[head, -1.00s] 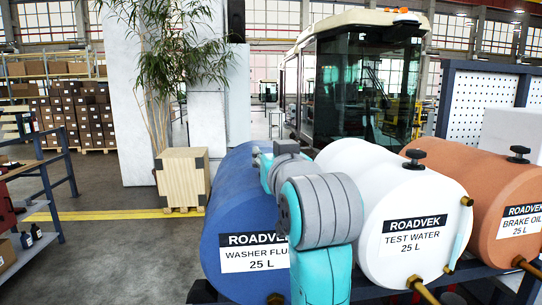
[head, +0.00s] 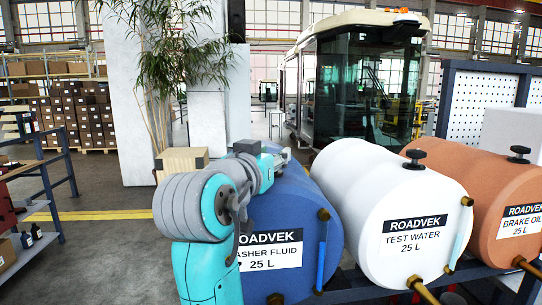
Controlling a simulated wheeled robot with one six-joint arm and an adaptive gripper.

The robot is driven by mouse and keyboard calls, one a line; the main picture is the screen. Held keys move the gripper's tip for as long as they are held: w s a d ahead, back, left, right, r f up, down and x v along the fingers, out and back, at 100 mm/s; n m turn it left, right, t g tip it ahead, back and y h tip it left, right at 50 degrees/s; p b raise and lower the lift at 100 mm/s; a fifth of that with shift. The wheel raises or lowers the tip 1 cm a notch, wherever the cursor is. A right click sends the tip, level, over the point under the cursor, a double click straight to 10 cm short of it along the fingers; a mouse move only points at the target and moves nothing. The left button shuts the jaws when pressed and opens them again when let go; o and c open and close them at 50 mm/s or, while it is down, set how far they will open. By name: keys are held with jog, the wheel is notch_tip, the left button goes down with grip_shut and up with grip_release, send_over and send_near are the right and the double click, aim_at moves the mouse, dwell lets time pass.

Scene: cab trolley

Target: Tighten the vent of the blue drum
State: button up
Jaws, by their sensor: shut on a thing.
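The blue drum (head: 300,215) lies on its side at the left of three drums, with a "WASHER FLUID 25 L" label (head: 270,250) on its front end. Its vent does not show. My wrist and forearm cover the top left of this drum, where the vent may be. My gripper's fingers are hidden behind my wrist, so I cannot see how they stand to the vent. A blue sight tube (head: 321,255) with brass fittings runs down the drum's right front.
The white test-water drum (head: 370,200) and orange brake-oil drum (head: 460,175) stand close on the right, each with a black vent knob (head: 413,158) on top. A wooden crate (head: 182,160) and a plant (head: 165,50) are behind on the left.

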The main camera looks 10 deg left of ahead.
dwell(0.4)
jog(key=o, duration=1.2)
jog(key=shift+c, duration=0.2)
jog(key=v, duration=1.2)
